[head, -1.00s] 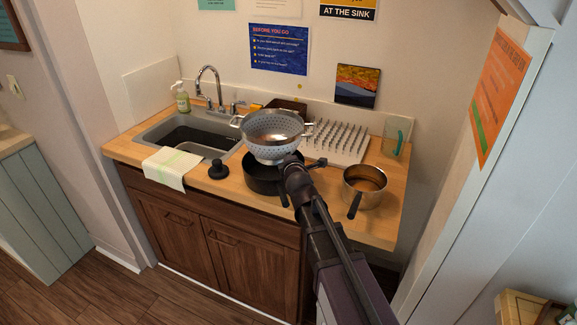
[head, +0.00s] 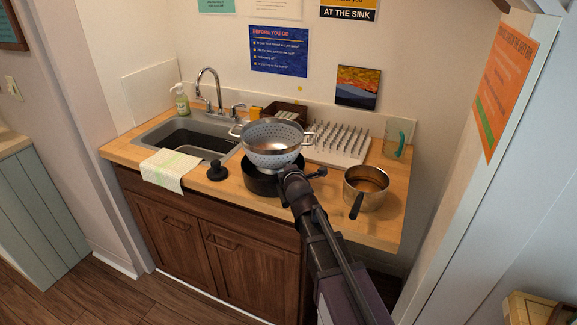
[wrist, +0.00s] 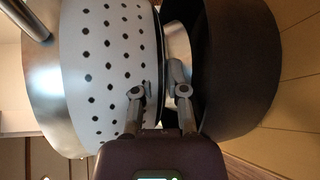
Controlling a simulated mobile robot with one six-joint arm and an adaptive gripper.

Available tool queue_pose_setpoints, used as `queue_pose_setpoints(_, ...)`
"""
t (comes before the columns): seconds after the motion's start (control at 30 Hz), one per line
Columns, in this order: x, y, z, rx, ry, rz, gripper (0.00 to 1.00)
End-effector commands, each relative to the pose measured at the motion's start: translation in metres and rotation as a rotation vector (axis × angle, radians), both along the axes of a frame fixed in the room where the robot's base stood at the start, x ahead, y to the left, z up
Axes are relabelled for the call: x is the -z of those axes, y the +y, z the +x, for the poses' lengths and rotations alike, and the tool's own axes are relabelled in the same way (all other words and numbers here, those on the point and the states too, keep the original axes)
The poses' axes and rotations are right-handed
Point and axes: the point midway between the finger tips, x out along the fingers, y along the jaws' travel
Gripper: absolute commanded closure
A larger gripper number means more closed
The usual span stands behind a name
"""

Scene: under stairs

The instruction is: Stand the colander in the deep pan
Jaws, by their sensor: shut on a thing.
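The colander (head: 272,142), a perforated metal bowl with two side handles, is upright over the black deep pan (head: 262,183). In the head view its lower part overlaps the pan's opening; I cannot tell if it touches the pan. My gripper (wrist: 158,95) is shut on the colander near its base, and my arm comes from the lower right. In the wrist view the colander (wrist: 100,75) fills the left side and the dark pan (wrist: 235,70) the right, close together. The inside of the pan is mostly hidden.
A saucepan (head: 366,188) stands to the right on the counter, with a spiked drying rack (head: 345,143) behind. A black knobbed object (head: 217,171) and a draped towel (head: 170,169) are left of the pan. The sink (head: 190,138) is at the back left.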

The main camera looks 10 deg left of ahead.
Motion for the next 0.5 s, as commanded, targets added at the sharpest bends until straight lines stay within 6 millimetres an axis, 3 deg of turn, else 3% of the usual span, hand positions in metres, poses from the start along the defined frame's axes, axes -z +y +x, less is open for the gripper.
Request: queue_pose_setpoints(0.5, 0.0082, 0.0001, 0.0001, 0.0, -0.001, 0.0, 1.0)
